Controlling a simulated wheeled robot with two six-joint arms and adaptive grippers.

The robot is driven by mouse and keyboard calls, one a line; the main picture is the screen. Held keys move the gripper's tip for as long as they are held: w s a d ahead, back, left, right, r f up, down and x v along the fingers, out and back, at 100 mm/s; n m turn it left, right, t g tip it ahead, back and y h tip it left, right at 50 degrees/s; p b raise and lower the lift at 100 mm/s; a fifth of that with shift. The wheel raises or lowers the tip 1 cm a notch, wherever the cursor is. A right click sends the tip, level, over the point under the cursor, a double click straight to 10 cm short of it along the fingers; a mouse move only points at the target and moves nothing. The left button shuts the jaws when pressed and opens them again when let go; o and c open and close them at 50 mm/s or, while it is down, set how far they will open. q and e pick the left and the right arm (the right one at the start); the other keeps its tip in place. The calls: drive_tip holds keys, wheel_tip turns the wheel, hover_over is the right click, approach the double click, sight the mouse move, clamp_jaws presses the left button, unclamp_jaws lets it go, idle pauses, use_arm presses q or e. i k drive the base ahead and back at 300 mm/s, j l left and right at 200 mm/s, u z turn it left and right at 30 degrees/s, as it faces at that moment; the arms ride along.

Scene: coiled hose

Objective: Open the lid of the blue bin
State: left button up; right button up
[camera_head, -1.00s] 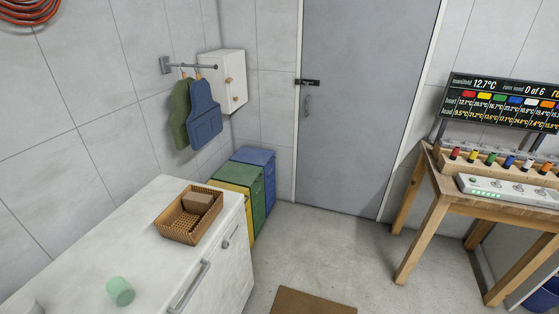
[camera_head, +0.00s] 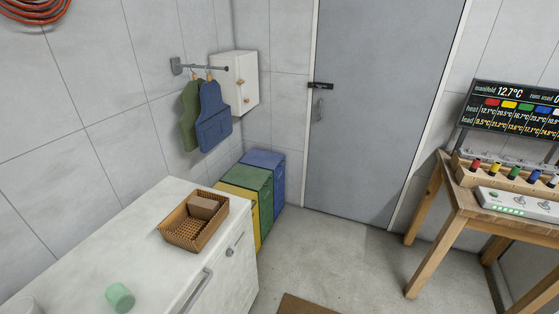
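The blue bin (camera_head: 278,188) stands on the floor in the corner by the door, last in a row of bins. Its flat blue lid (camera_head: 262,159) is down. The green bin (camera_head: 263,208) stands on its near side, and the yellow bin (camera_head: 250,204) is nearest, partly hidden by the white counter. The lower part of the row's left side is hidden by the counter. Neither of my grippers shows in the head view.
The white counter (camera_head: 130,236) carries a wicker basket (camera_head: 176,236) and a green cup (camera_head: 120,297). A grey door (camera_head: 375,110) is shut. A wooden table (camera_head: 462,205) stands at right. The floor (camera_head: 330,250) between is clear, with a brown mat (camera_head: 305,305) at the bottom.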

sight(257, 158)
drive_tip(key=i+l+u, duration=0.15)
drive_tip(key=i+l, duration=0.15)
drive_tip(key=i, duration=0.2)
drive_tip(key=i+l+u, duration=0.15)
drive_tip(key=i+l, duration=0.2)
drive_tip(key=i+l+u, duration=0.15)
drive_tip(key=i+l, duration=0.25)
drive_tip(key=i, duration=0.15)
drive_tip(key=i+l+u, duration=0.15)
drive_tip(key=i+l, duration=0.3)
drive_tip(key=i+l+u, duration=0.15)
drive_tip(key=i+l, duration=0.25)
drive_tip(key=i+l+u, duration=0.15)
drive_tip(key=i+l, duration=0.2)
drive_tip(key=l, duration=0.3)
drive_tip(key=i+l+u, duration=0.15)
drive_tip(key=i+l, duration=0.2)
drive_tip(key=l, duration=0.2)
